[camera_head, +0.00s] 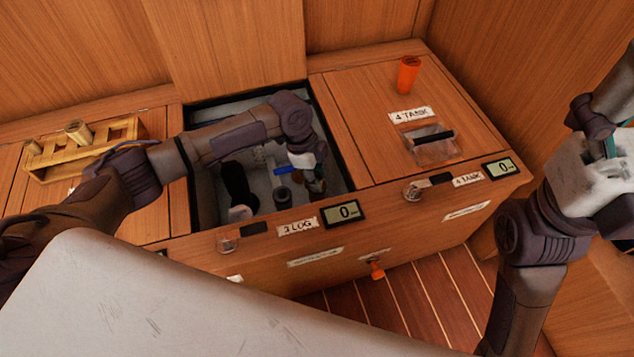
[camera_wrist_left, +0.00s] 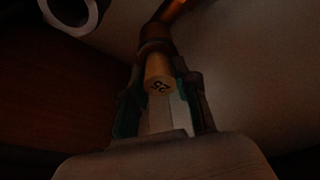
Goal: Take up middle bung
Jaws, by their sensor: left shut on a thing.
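My left gripper (camera_head: 316,186) reaches down into the open locker (camera_head: 205,150). In the left wrist view its two teal-lined fingers (camera_wrist_left: 158,82) are shut on a tan wooden bung (camera_wrist_left: 159,70). Dark digits, apparently 25, show on the bung's end. Just beyond the bung is a dark brown fitting with an orange part; whether the bung still sits in it I cannot tell. A wooden rack (camera_head: 60,172) at the left holds another upright bung (camera_head: 78,131). My right gripper (camera_head: 606,145) is at the right edge, partly cut off, its fingers unclear.
Inside the locker are a blue-handled valve (camera_head: 285,170) and a black hose (camera_head: 238,188). The locker's front edge carries a gauge (camera_head: 345,212).

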